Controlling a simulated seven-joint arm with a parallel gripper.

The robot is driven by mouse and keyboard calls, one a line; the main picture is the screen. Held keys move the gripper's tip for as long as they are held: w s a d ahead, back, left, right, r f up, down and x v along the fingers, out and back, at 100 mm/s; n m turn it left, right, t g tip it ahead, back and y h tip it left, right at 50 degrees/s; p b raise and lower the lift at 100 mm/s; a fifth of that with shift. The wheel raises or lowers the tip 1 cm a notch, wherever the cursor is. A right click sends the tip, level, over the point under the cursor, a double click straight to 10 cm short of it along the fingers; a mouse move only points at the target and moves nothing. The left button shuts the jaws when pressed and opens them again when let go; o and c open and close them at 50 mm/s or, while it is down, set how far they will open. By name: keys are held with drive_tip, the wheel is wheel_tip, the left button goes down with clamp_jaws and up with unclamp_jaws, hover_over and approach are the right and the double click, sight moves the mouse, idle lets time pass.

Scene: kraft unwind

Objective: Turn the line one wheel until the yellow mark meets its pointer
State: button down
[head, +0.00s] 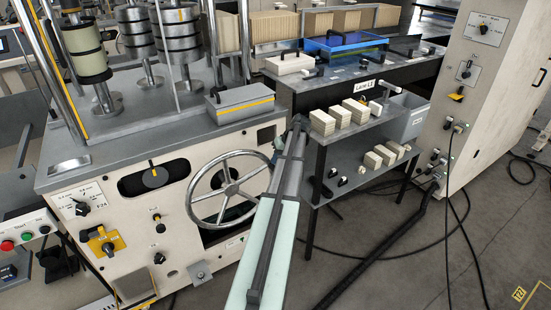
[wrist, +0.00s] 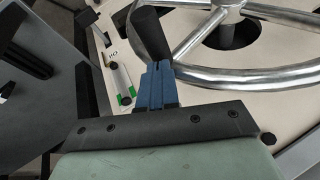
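The wheel (head: 228,188), a silver spoked handwheel, sits on the front of the cream machine. It also shows at the upper right of the wrist view (wrist: 255,77). Its black handle (wrist: 150,35) stands just beyond my fingertips; whether they touch it I cannot tell. My gripper (wrist: 158,66) has blue fingers close together, with only a thin slit and nothing visible between them. In the head view my arm hides much of the gripper at the wheel's upper right. A short yellow mark (head: 153,169) shows on a dark round dial left of the wheel; I cannot make out a pointer.
A black-framed bench (head: 311,170) with pale blocks stands right of my arm. A grey box (head: 240,103) lies on the machine top. A selector plate (head: 77,203) and a yellow switch (head: 103,240) sit left of the wheel. Cables cross the floor at right.

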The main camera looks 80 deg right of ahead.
idle(0.3)
drive_tip(key=d+v, duration=0.1)
drive_tip(key=v, duration=1.2)
drive_tip(key=shift+s+d+f, duration=0.2)
drive_tip(key=shift+s+d, duration=0.05)
drive_tip(key=shift+d, duration=0.15)
